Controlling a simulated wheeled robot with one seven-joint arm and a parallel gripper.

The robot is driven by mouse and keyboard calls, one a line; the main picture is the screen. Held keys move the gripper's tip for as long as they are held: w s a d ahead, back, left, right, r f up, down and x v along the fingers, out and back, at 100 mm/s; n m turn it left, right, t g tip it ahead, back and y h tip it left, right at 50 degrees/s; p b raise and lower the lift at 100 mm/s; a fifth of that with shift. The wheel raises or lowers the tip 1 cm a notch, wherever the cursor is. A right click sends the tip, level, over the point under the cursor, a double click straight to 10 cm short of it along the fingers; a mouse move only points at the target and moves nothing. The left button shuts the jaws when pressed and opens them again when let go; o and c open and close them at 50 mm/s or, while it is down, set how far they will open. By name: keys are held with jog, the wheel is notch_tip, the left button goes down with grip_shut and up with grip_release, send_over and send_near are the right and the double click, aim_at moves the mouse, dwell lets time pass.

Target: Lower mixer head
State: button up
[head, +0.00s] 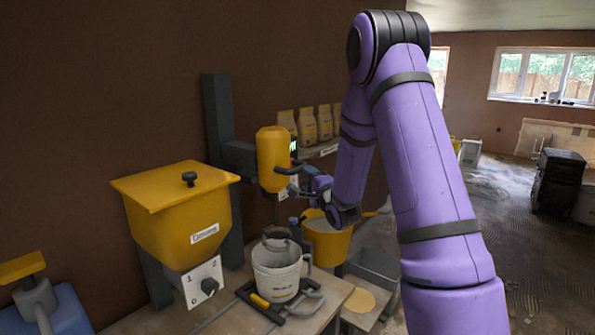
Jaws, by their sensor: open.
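The yellow mixer head (272,150) with a small green-lit display is mounted by a dark arm on a dark upright column (219,120). It is raised above a pale bucket (276,282) on the bench. A dark mixing paddle (277,238) shows below it at the bucket's mouth. A dark handle (288,170) sticks out from the head's right side. My gripper (297,187) is open, close by the handle at the head's lower right. It is small and partly hidden by my wrist, so I cannot tell whether the fingers are around the handle or touching it.
A yellow hopper (175,225) with a numbered dial stands at left. A yellow bucket (326,240) stands behind my wrist. Several bags (308,126) sit on a shelf at the wall. A blue container (62,310) is at lower left. Open floor lies at right.

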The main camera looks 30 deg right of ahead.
aim_at(301, 171)
jog(key=shift+w+d+r, duration=0.1)
jog(key=shift+w+r, duration=0.1)
jog(key=shift+w, duration=0.85)
jog(key=shift+w+d+r, duration=0.1)
jog(key=shift+w+r, duration=0.05)
jog(key=shift+w, duration=0.85)
jog(key=shift+w+r, duration=0.2)
jog(key=shift+w, duration=0.85)
grip_shut()
